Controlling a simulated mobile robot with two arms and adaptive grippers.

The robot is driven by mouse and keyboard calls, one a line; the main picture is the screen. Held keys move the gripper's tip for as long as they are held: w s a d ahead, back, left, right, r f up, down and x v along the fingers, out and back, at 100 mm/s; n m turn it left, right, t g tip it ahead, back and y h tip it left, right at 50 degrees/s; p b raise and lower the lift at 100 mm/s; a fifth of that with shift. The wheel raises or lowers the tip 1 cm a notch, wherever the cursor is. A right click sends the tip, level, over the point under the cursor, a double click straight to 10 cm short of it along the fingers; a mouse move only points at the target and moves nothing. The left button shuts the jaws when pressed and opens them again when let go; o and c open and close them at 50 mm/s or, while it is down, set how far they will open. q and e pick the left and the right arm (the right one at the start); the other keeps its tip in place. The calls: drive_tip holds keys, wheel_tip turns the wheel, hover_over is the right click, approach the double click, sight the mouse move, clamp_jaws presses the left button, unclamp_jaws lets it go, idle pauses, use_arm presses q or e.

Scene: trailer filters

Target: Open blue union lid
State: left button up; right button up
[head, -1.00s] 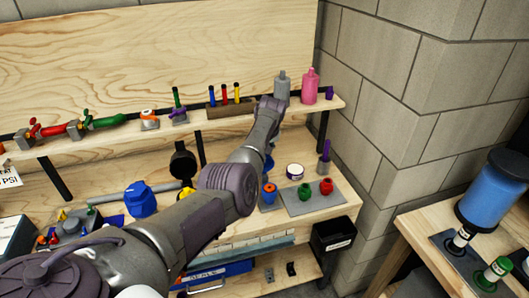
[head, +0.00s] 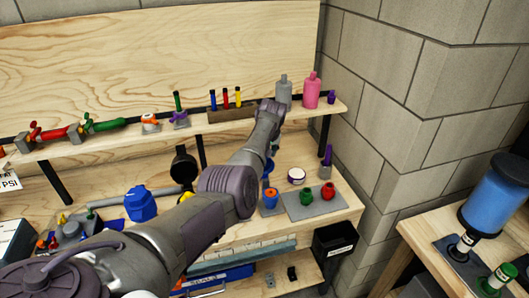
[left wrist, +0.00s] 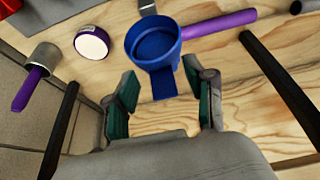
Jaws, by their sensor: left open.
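The blue union (left wrist: 152,42) shows in the left wrist view as a round, cup-like piece with its hollow facing the camera. A flat blue tab (left wrist: 163,84) extends from it into the gap between my fingers. My left gripper (left wrist: 160,72) is open, with one finger on each side of the tab and visible gaps to both. In the head view only a blue bit (head: 268,166) shows beside my forearm, which hides the gripper. My right gripper is in neither view.
A purple tube (left wrist: 222,22), a white round lid (left wrist: 91,44) and a grey cup with a purple stick (left wrist: 40,68) lie around the union. A grey plate (head: 312,206) holds green and red fittings. A shelf (head: 230,124) with bottles runs behind my arm.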

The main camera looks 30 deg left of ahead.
use_arm(q)
drive_tip(key=v, duration=1.2)
